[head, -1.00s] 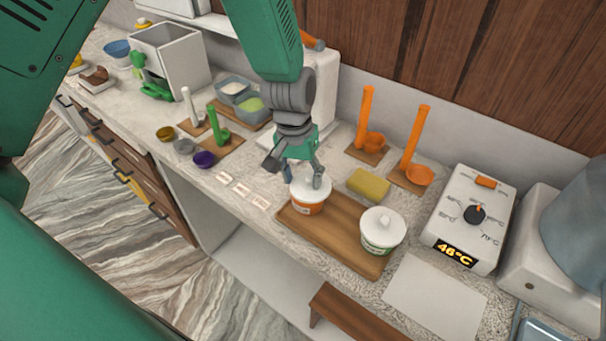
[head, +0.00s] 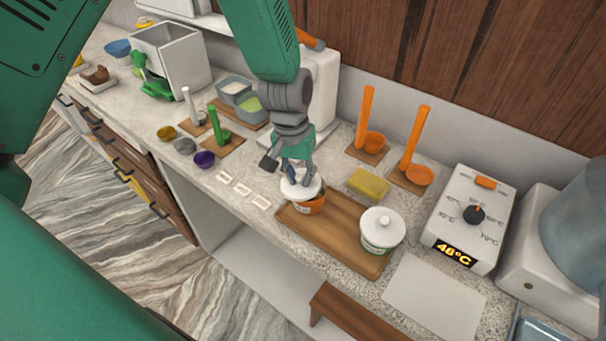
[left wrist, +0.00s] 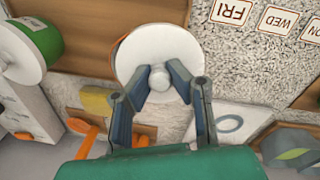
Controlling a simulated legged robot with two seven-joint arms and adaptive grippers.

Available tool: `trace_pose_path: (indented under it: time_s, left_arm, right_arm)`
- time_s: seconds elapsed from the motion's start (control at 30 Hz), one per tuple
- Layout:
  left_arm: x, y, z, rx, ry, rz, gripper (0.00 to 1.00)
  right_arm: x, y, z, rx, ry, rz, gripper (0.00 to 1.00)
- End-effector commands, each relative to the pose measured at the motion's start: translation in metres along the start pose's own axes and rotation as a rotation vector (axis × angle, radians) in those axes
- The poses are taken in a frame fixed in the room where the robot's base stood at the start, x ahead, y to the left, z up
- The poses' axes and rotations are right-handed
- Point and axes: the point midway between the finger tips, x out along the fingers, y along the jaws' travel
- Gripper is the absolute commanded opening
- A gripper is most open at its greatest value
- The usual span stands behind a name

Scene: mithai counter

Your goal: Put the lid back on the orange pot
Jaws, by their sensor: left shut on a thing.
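The orange pot (head: 312,206) stands at the left end of a wooden board. Its white lid (head: 298,187) sits over the pot's mouth but off centre, shifted to the left in the head view. Whether it touches the rim I cannot tell. My left gripper (head: 299,178) points down from above and is shut on the lid's knob. In the left wrist view the gripper (left wrist: 160,84) has its fingers on either side of the knob, and the lid (left wrist: 175,48) hides most of the pot; a thin orange edge shows at its left. My right gripper is not in view.
A green-labelled pot (head: 379,238) with a white lid stands on the board (head: 335,238), right of the orange pot. A yellow sponge (head: 369,185) lies behind.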

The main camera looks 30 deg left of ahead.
Motion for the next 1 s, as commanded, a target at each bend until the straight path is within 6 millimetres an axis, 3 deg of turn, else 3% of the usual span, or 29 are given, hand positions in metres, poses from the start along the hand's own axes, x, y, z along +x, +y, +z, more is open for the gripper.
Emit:
trace_pose_path:
  time_s: [0.37,0.4,0.43,0.67,0.73,1.0]
  left_arm:
    - [-0.0001,0.0001,0.0002,0.0,0.0,0.0,0.0]
    - [-0.0001,0.0,0.0002,0.0,0.0,0.0,0.28]
    - [-0.0001,0.0,0.0001,0.0,0.0,0.0,0.38]
    - [0.0,-0.0001,0.0001,0.0,0.0,0.0,0.38]
    - [0.0,-0.0001,0.0002,0.0,0.0,0.0,0.59]
    - [-0.0001,-0.0001,0.0002,0.0,0.0,0.0,0.59]
  right_arm:
    - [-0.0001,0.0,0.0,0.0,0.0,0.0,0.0]
    - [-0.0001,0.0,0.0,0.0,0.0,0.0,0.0]
    - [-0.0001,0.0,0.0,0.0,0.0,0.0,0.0]
    - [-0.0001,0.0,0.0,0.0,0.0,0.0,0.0]
    - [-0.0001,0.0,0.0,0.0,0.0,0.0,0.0]
    - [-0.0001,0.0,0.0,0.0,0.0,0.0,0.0]
